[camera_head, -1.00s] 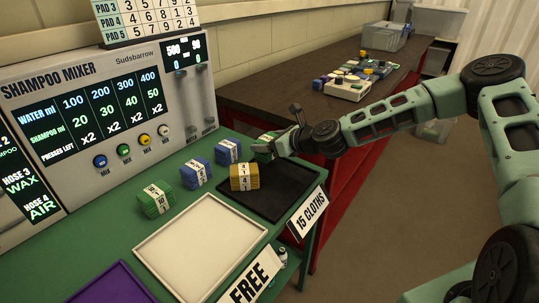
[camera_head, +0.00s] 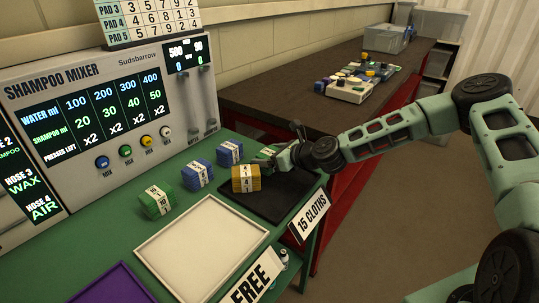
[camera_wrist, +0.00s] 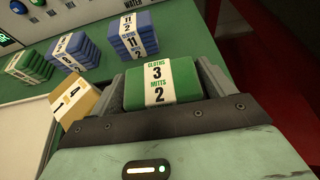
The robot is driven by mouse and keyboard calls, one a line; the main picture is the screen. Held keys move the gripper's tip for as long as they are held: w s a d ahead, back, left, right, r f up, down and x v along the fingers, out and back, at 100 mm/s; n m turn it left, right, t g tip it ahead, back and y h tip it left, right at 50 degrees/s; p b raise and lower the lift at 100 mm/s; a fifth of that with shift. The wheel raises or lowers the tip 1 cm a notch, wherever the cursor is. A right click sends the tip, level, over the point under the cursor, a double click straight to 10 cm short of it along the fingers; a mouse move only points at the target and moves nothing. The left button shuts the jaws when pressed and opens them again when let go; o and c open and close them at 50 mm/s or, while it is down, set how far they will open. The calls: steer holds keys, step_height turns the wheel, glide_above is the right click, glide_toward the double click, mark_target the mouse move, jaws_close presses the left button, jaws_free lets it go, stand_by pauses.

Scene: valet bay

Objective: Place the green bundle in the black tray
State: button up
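The green bundle (camera_wrist: 180,82) has a white band reading cloths 3, mitts 2. It sits between the fingers of my gripper (camera_wrist: 166,86), which look closed against both its sides. In the head view my gripper (camera_head: 278,156) is at the back of the black tray (camera_head: 285,198), and only a little of the green bundle (camera_head: 268,151) shows there. I cannot tell whether the bundle touches the tray. A yellow bundle (camera_head: 246,179) sits at the tray's left side, close to my gripper's left finger in the wrist view (camera_wrist: 80,104).
Two blue bundles (camera_head: 229,153) (camera_head: 197,175) and another green bundle (camera_head: 156,201) stand along the mixer panel. An empty white tray (camera_head: 203,246) and a purple tray (camera_head: 113,285) lie nearer. A dark bench (camera_head: 280,97) with boxes is behind.

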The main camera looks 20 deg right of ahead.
steer(key=shift+r, duration=0.1)
